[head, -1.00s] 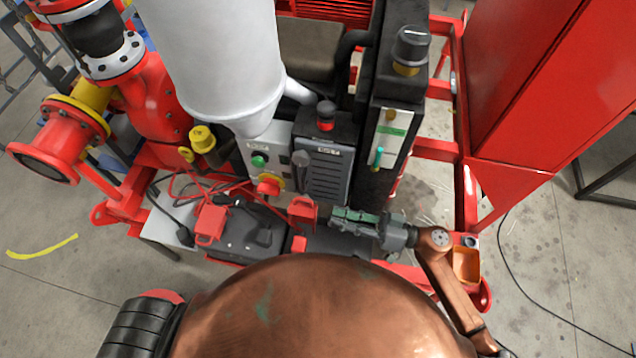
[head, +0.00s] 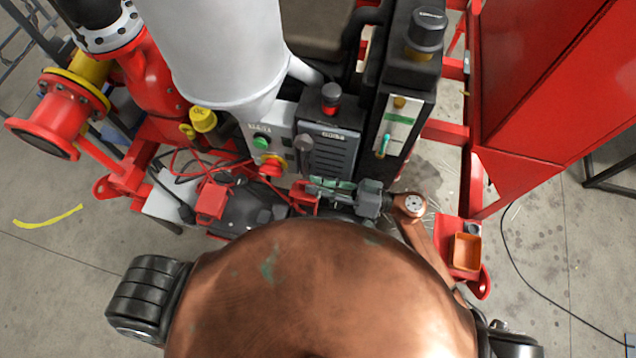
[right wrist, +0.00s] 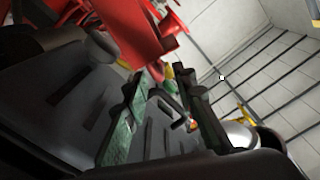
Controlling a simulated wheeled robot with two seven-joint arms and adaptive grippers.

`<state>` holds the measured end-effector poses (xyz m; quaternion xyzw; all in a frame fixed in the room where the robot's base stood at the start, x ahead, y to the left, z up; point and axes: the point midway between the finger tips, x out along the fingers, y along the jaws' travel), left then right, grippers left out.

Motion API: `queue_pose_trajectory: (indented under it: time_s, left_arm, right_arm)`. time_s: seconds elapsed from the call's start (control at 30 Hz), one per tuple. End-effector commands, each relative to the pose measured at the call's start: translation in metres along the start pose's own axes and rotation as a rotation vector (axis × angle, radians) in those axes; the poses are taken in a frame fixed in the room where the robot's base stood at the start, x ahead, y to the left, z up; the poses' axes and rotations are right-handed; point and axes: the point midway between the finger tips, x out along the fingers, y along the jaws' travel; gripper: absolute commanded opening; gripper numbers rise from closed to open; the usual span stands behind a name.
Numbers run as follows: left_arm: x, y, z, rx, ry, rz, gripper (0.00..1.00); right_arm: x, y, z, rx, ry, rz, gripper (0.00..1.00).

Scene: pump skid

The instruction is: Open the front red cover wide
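Two small red covers sit on the dark battery-like boxes low at the front of the skid. The right-hand red cover (head: 303,196) stands raised, right at my right gripper's fingertips; the left-hand red cover (head: 210,201) is farther left. My right gripper (head: 314,190) reaches in from the right, its green-padded fingers pointing left. In the right wrist view its fingers (right wrist: 170,82) are apart with nothing clearly between them, and a red part (right wrist: 132,30) lies just beyond the tips. I cannot tell whether they touch. My left gripper is out of view.
Behind the gripper stand a grey vented box (head: 328,150) and a panel with a red knob (head: 271,166). Red cables (head: 195,163) run left of it. An orange tray (head: 466,250) is at right. A large red cabinet (head: 550,90) bounds the right side.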

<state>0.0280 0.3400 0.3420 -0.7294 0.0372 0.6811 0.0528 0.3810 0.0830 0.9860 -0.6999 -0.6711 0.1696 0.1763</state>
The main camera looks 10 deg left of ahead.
Motion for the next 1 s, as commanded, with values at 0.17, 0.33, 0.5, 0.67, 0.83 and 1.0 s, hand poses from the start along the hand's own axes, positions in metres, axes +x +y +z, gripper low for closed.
queue_pose_trajectory:
  time_s: [0.17,0.33,0.5,0.67,0.83,1.0]
  left_arm:
    - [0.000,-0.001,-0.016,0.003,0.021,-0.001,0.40]
    - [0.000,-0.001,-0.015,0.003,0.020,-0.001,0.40]
    - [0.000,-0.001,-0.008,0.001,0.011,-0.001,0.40]
    - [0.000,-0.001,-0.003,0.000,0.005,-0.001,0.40]
    - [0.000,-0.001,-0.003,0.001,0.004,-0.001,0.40]
    - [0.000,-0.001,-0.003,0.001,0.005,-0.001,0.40]
  right_arm:
    - [0.001,0.000,0.000,0.000,0.001,0.002,0.25]
    - [0.001,0.000,0.000,0.000,0.001,0.002,0.19]
    - [0.001,0.000,0.000,0.000,0.001,0.002,0.07]
    - [0.000,0.000,0.000,0.000,0.001,0.002,0.00]
    - [0.000,0.000,0.000,0.000,0.001,0.002,0.00]
    - [0.000,0.000,0.000,0.000,0.001,0.002,0.00]
